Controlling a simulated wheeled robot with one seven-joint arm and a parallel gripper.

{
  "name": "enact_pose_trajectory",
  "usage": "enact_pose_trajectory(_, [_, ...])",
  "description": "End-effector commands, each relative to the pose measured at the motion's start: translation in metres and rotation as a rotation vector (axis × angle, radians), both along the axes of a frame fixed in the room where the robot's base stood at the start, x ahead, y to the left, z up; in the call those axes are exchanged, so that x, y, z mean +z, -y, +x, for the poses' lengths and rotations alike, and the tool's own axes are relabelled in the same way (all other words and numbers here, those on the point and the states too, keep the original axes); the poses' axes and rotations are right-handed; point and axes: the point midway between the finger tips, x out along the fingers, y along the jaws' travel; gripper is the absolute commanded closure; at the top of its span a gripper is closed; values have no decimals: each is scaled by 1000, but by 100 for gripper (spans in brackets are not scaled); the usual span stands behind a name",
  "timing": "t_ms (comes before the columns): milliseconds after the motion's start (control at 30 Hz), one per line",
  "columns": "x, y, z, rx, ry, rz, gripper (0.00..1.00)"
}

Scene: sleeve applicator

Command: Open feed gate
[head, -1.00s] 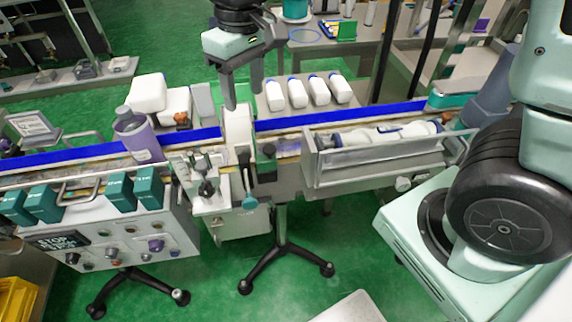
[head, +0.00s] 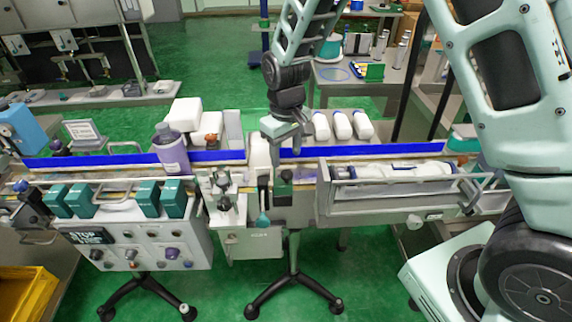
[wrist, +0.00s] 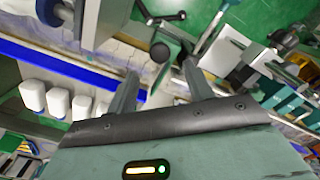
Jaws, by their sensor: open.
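No part is labelled as the feed gate. A pale upright block (head: 259,152) stands at the conveyor, in the middle of the head view, with a dark clamp-like part and a teal-knobbed lever (head: 263,220) in front of it. My gripper (head: 275,165) is over the conveyor just right of that block, pointing down. In the wrist view my gripper (wrist: 160,80) has its two fingers apart. I cannot tell whether the fingers touch anything.
The conveyor's blue rail (head: 90,160) runs left to right. A purple bottle (head: 172,158) stands at left and white bottles (head: 338,125) stand behind. A metal trough (head: 395,195) holds white bottles at right. A control panel (head: 145,240) with teal blocks is front left.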

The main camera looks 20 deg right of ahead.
Motion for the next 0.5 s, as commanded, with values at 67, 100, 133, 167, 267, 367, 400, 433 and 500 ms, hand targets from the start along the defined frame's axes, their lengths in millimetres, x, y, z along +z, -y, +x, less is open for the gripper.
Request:
enact_pose_trajectory(67, [-15, 0, -1, -1, -5, -2, 48])
enact_pose_trajectory(100, [-22, 0, -1, -1, -5, -1, 48])
enact_pose_trajectory(133, [-27, 0, -1, -2, -4, 0, 48])
enact_pose_trajectory(167, [-31, 0, -1, -2, -3, 0, 48])
enact_pose_trajectory(267, [-44, 0, 0, 0, -2, 0, 48])
enact_pose_trajectory(367, [-52, 0, 0, 0, 0, 1, 48])
enact_pose_trajectory(400, [-54, 0, 0, 0, 0, 0, 48])
enact_pose_trajectory(433, [-55, 0, 0, 0, 0, 0, 48])
enact_pose_trajectory(500, [-57, 0, 0, 0, 0, 0, 48])
